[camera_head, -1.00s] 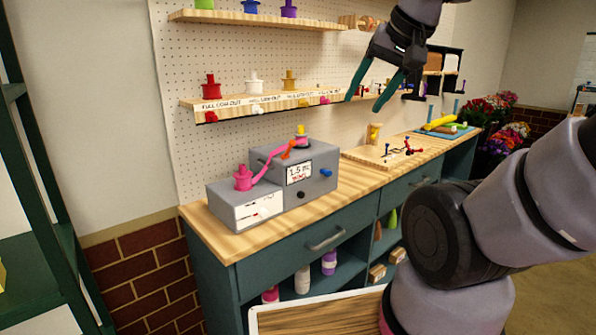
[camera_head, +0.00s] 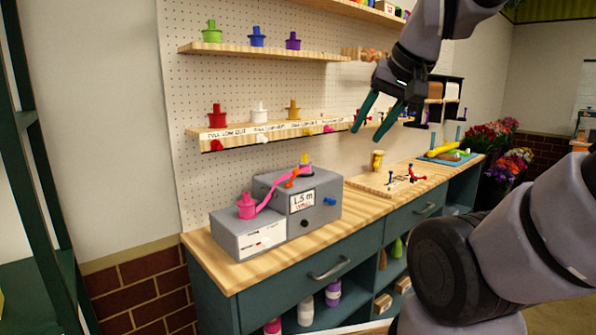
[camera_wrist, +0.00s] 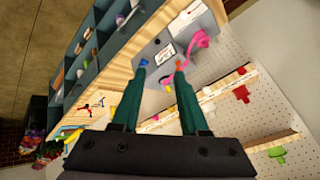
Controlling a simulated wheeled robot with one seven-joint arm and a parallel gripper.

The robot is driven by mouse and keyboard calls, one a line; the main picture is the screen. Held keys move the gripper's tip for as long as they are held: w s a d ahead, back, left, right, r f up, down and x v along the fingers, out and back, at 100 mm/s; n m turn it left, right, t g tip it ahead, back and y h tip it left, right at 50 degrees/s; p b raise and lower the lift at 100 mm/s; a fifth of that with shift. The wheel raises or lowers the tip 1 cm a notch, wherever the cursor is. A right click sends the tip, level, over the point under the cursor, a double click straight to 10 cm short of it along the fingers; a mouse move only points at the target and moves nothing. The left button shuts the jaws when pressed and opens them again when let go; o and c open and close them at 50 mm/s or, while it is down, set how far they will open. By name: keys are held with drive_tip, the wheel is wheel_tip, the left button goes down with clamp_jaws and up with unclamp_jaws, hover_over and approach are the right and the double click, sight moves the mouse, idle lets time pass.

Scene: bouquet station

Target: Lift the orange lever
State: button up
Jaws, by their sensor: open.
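The orange lever (camera_head: 291,181) sits on top of the tall grey box (camera_head: 324,190), beside a pink tube (camera_head: 268,194). In the wrist view the lever (camera_wrist: 178,64) shows as a small orange-red piece just past the tip of the right-hand finger, which partly covers it. My gripper (camera_head: 368,136) is open and empty, with its two green fingers apart. It hangs in the air above and to the right of the boxes in the head view. In the wrist view the fingertips (camera_wrist: 161,69) point toward the grey box, and I see no contact.
The lower grey box (camera_head: 247,232) holds a pink knob-shaped piece (camera_head: 246,206). A wooden shelf (camera_head: 260,137) with coloured pegs is on the pegboard (camera_head: 190,92) behind. A wooden board (camera_head: 372,184) with small pieces lies to the right on the bench.

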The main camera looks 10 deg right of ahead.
drive_tip(key=shift+w+f, duration=0.1)
drive_tip(key=c, duration=0.5)
drive_tip(key=shift+w+a+f+m+g, duration=0.15)
drive_tip(key=shift+w+f+m+g, duration=0.1)
drive_tip(key=shift+m+g, duration=0.05)
clamp_jaws()
drive_tip(key=w+d+f+m+y, duration=0.3)
drive_tip(key=w+f+m, duration=0.4)
drive_tip(key=w, duration=0.4)
drive_tip(key=w+d+f+m+y, duration=0.3)
drive_tip(key=w+f+m+y, duration=0.2)
drive_tip(key=w+m, duration=0.5)
drive_tip(key=shift+w+d+f+m+t, duration=0.35)
drive_tip(key=shift+w+f, duration=0.3)
drive_tip(key=shift+f, duration=0.55)
